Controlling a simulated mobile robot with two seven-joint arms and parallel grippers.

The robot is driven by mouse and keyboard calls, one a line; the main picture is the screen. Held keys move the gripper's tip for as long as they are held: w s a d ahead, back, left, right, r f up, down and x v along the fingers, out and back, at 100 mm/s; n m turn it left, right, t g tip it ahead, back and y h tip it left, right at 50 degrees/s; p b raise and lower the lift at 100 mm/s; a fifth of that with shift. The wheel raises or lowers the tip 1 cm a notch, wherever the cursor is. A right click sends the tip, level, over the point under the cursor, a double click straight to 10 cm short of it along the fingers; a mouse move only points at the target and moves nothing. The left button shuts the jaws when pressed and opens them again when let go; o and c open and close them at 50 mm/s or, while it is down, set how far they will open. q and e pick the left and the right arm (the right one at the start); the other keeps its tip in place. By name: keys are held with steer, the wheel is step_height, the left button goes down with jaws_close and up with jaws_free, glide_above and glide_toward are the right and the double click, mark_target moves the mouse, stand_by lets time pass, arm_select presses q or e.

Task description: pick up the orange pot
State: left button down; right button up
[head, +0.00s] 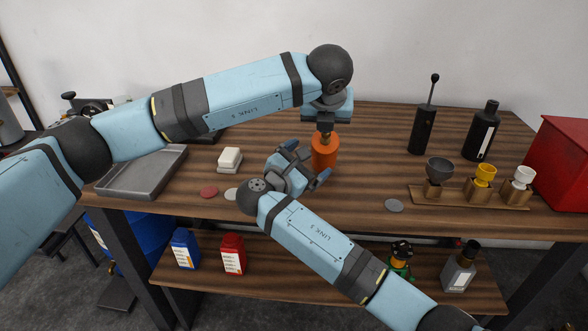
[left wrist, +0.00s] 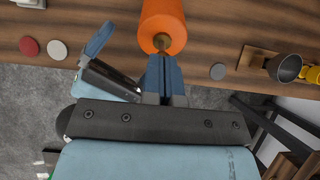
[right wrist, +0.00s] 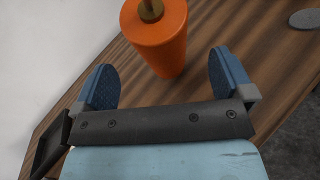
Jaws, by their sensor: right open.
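The orange pot (head: 325,151), a tapered body with a narrow brass-coloured neck, is upright near the middle of the wooden table; I cannot tell whether its base touches the table. My left gripper (head: 325,127) points down from above, its fingers close together on the neck. In the left wrist view the pot (left wrist: 163,18) is just beyond those fingers (left wrist: 162,60). My right gripper (head: 307,162) is open at the pot's near left side. In the right wrist view its fingers (right wrist: 165,75) are wide apart with the pot (right wrist: 160,42) ahead, between them and apart from both.
A grey tray (head: 142,180), white blocks (head: 229,158) and flat discs (head: 209,192) lie to the left. A wooden stand (head: 465,199) with small cups, dark bottles (head: 482,135) and a red box (head: 563,160) are to the right. Table behind the pot is partly clear.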

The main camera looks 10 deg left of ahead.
mark_target(316, 156)
arm_select(q)
steer(key=shift+f, duration=0.2)
arm_select(e)
steer(key=x, duration=0.5)
steer(key=shift+w+d, duration=0.25)
steer(key=shift+w, duration=0.05)
steer(key=c, duration=1.4)
arm_select(q)
steer(key=shift+w+r, duration=0.1)
steer(key=shift+r, duration=0.5)
arm_select(e)
steer(key=shift+f, duration=0.1)
arm_select(q)
steer(key=shift+r, duration=0.1)
steer(key=shift+r, duration=0.15)
arm_select(e)
steer(key=shift+f, duration=0.15)
arm_select(q)
steer(key=v, duration=1.2)
